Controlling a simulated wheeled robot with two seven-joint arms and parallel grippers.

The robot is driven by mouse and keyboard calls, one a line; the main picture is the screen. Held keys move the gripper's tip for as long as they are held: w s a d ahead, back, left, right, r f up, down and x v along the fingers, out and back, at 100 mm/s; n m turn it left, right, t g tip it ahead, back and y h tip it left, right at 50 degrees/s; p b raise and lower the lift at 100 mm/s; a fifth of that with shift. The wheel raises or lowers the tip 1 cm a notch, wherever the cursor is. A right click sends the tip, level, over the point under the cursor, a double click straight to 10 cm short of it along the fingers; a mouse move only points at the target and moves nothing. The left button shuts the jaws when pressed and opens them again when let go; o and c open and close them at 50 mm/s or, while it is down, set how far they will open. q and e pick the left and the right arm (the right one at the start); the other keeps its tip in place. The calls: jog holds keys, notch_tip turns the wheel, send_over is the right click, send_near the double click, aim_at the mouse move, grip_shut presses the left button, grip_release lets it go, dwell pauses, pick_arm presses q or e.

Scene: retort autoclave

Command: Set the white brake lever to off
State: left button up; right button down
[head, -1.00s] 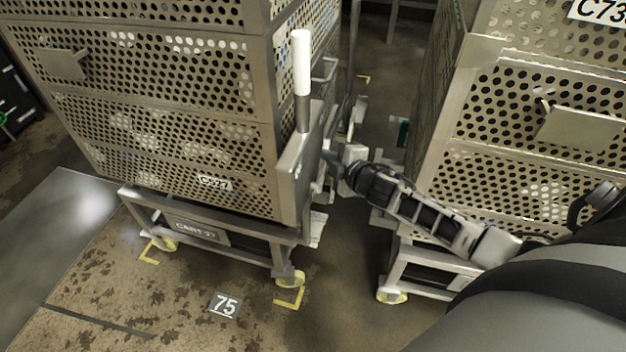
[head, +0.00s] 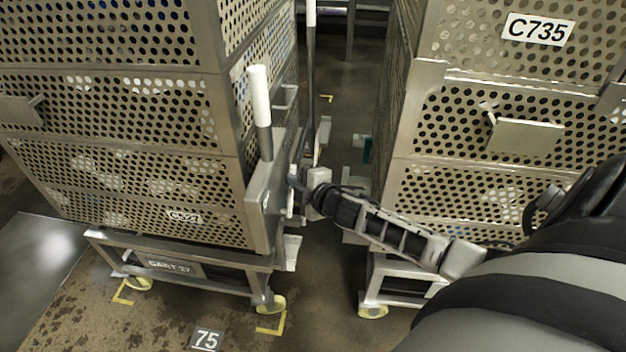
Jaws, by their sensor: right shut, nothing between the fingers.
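The white brake lever (head: 260,96) stands nearly upright, tilted slightly left at its top, on a metal plate (head: 266,198) at the right side of the left cart (head: 170,251). It has a white grip on a metal shaft. My right gripper (head: 297,188) reaches in from the right, low in the gap between the two carts, beside the plate and well below the white grip. Its fingers are small and partly hidden by the plate's edge; it is shut and holds nothing. I cannot tell whether it touches the plate. My left gripper is not in view.
A second cart with perforated baskets (head: 519,138) marked C735 stands on the right, close to my right arm. The gap between the carts (head: 335,270) is narrow. A floor plate marked 75 (head: 206,340) lies in front of the left cart.

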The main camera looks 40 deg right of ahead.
jog(key=w+r+v, duration=0.1)
jog(key=r+v, duration=0.1)
jog(key=v, duration=0.9)
jog(key=s+a+f+m+g, duration=0.1)
jog(key=s+a+f+m, duration=0.2)
jog(key=s+a+m, duration=0.1)
jog(key=s+a+f+m+g+y, duration=0.1)
jog(key=s+a+f+m+g, duration=0.1)
jog(key=s+a, duration=0.4)
jog(key=s+a+f+m+g+y, duration=0.1)
jog(key=s+a+f+m, duration=0.3)
jog(key=a, duration=0.4)
jog(key=shift+s+a+m+p, duration=0.2)
jog(key=shift+s+m+p, duration=0.2)
jog(key=shift+m, duration=0.5)
jog(key=shift+f, duration=0.15)
